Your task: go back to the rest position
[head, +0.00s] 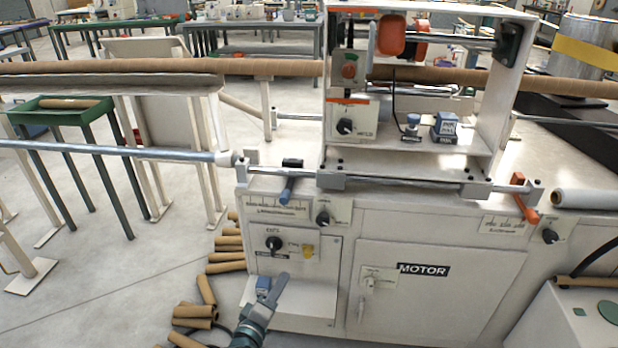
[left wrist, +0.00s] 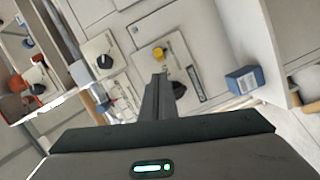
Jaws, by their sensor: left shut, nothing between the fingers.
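My left gripper (head: 282,280) is low in the head view, in front of the winder's cabinet near the lower control panel (head: 298,275). Its fingers are closed with nothing between them. In the left wrist view the shut gripper (left wrist: 158,82) points toward the panel with a black knob (left wrist: 179,90) and a yellow switch (left wrist: 158,53). A gap to the panel is hard to judge. My right gripper does not show in either view.
The spiral winder (head: 420,230) fills the middle and right. Several cardboard tubes (head: 228,256) lie on the floor left of the cabinet. A blue-handled lever (head: 287,190) and an orange handle (head: 524,204) stick out in front. A green table (head: 62,104) stands left.

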